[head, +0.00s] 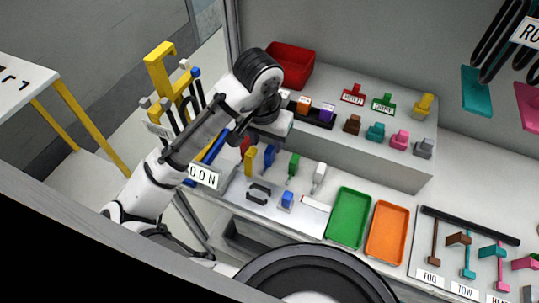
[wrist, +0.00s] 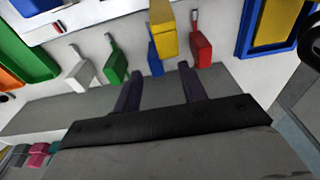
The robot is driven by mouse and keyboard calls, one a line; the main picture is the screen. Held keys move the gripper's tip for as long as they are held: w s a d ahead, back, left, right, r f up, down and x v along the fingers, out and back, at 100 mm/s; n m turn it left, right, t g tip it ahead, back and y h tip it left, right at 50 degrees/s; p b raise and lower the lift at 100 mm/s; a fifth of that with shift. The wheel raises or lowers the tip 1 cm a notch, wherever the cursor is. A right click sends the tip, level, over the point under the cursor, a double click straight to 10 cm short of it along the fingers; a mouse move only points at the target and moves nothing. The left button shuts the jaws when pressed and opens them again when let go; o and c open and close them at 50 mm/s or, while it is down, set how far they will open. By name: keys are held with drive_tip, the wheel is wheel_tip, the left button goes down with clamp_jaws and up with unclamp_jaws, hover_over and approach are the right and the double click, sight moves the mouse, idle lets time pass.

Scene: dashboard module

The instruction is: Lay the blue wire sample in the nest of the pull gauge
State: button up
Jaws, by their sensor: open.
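The blue wire sample (head: 269,157) hangs in a row of coloured samples below the grey shelf. In the wrist view the blue sample (wrist: 154,58) shows partly behind the yellow one, just beyond the gap between my fingertips. My gripper (wrist: 158,78) is open, with two dark fingers apart and nothing seen between them. In the head view its fingers are mostly hidden by my wrist. A dark bracket (head: 258,192) and a blue block (head: 287,198) lie on the panel in front of the row. I cannot tell which part is the pull gauge's nest.
Yellow (head: 249,162), green (head: 293,167) and white (head: 319,175) samples stand close to the blue one. Green (head: 348,218) and orange (head: 387,233) trays lie to the right. The raised grey shelf (head: 400,172) behind carries several small coloured pieces.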

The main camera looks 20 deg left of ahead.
drive_tip(key=shift+w+d+f+p, duration=0.15)
drive_tip(key=shift+f+p, duration=0.1)
drive_tip(key=shift+f, duration=1.1)
drive_tip(key=shift+w+d+f+p, duration=0.1)
drive_tip(key=shift+w+f+p, duration=0.1)
drive_tip(key=shift+f, duration=1.15)
drive_tip(key=shift+c, duration=0.4)
clamp_jaws()
